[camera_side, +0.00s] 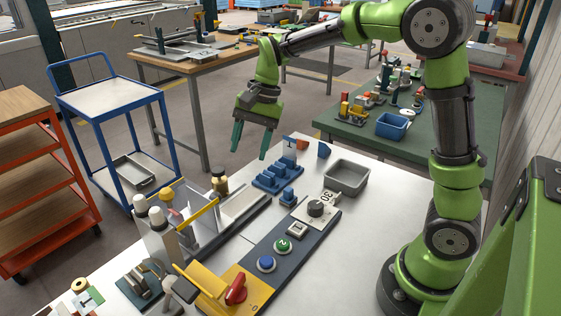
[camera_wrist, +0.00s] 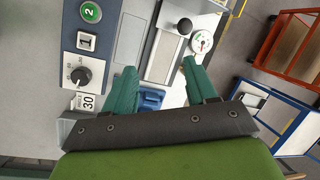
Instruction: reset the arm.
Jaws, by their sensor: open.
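My gripper (camera_side: 250,154) hangs over the far side of the white table (camera_side: 345,250), with its two green fingers spread apart and nothing between them. In the wrist view the open fingers (camera_wrist: 158,68) frame part of the table top, and a blue block piece (camera_wrist: 151,99) shows beyond them, partly hidden by the gripper. My green arm is stretched out and bent at the elbow above the table. The control panel (camera_side: 284,262) carries a black dial (camera_side: 316,208), a green button (camera_side: 283,245) and a blue button (camera_side: 266,263).
A grey bin (camera_side: 347,178) and a blue block rack (camera_side: 277,180) stand near the gripper. A clear guard with a yellow bar (camera_side: 199,214) and a red-handled switch (camera_side: 236,290) rise from the table. A blue cart (camera_side: 118,97) stands left, and a green table (camera_side: 440,150) behind.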

